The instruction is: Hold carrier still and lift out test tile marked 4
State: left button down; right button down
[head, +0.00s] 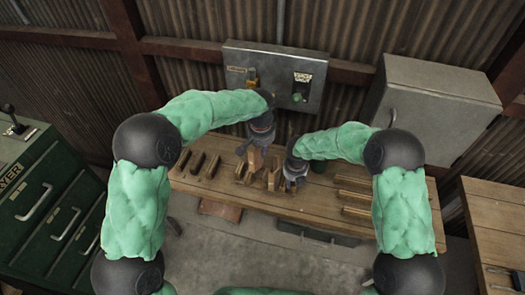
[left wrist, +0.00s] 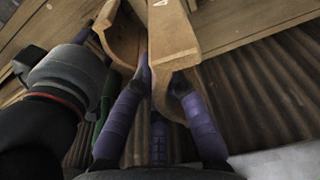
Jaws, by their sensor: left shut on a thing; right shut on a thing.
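My left gripper (head: 257,143) is shut on a light wooden piece (head: 254,161), which stands upright above the workbench. In the left wrist view its purple fingers (left wrist: 165,105) close around this wooden piece (left wrist: 172,38). A small white mark shows at its top edge, too cut off to read. A second, curved wooden piece (left wrist: 122,42) is beside it, perhaps part of the carrier. My right gripper (head: 294,176) is low at the bench, beside more upright wood (head: 273,177), and is shut; its fingertips and what they hold are mostly hidden. It also shows at the left wrist view's left (left wrist: 65,75).
The wooden workbench (head: 325,207) carries dark and pale bars (head: 197,163) at left and brass-coloured bars (head: 354,195) at right. A grey control box (head: 275,75) is on the wall behind.

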jog(key=c, duration=0.8)
grip_release()
jog(key=shift+c, duration=0.2)
notch_tip(320, 180, up, 12)
jog(key=s, duration=0.1)
jog(key=shift+s, duration=0.2)
jog(key=shift+a+f, duration=0.1)
